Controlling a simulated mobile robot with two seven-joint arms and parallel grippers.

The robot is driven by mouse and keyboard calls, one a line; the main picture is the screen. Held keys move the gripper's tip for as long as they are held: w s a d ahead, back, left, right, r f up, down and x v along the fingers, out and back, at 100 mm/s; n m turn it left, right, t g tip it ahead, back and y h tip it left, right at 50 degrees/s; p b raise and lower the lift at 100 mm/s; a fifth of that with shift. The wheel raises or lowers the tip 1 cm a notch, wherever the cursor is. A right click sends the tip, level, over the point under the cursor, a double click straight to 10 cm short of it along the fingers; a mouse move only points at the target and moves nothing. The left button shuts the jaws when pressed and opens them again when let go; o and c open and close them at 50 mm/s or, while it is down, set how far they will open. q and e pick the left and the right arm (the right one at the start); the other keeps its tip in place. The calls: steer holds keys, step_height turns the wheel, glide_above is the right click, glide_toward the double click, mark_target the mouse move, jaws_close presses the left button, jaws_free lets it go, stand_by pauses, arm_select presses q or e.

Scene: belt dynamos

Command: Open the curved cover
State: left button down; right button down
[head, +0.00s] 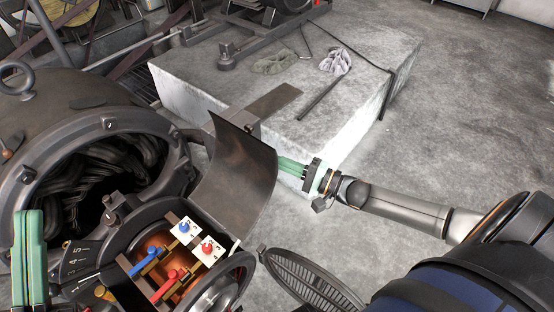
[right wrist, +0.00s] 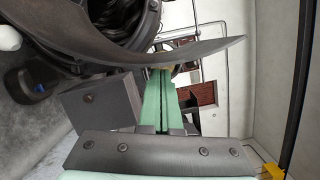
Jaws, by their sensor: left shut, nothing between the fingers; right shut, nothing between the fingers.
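The curved cover (head: 235,165) is a dark, bent metal sheet on the dynamo. It stands swung up, with the terminal box below it uncovered. In the right wrist view the cover (right wrist: 170,57) arches across the top. My right gripper (head: 283,164) is at the cover's right edge, its green fingers shut with nothing between them. Their tips (right wrist: 164,76) reach the cover's edge in the right wrist view; I cannot tell if they touch. The cover hides part of them. My left gripper (head: 29,213) is shut and empty at the lower left, in front of the dynamo housing.
The open box holds blue (head: 184,227) and red (head: 208,247) terminals and levers. A round vented cover (head: 310,280) stands swung out at the bottom. A concrete plinth (head: 345,120) with rags and a bar lies behind. Floor at the right is clear.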

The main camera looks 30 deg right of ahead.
steer(key=shift+r, duration=0.1)
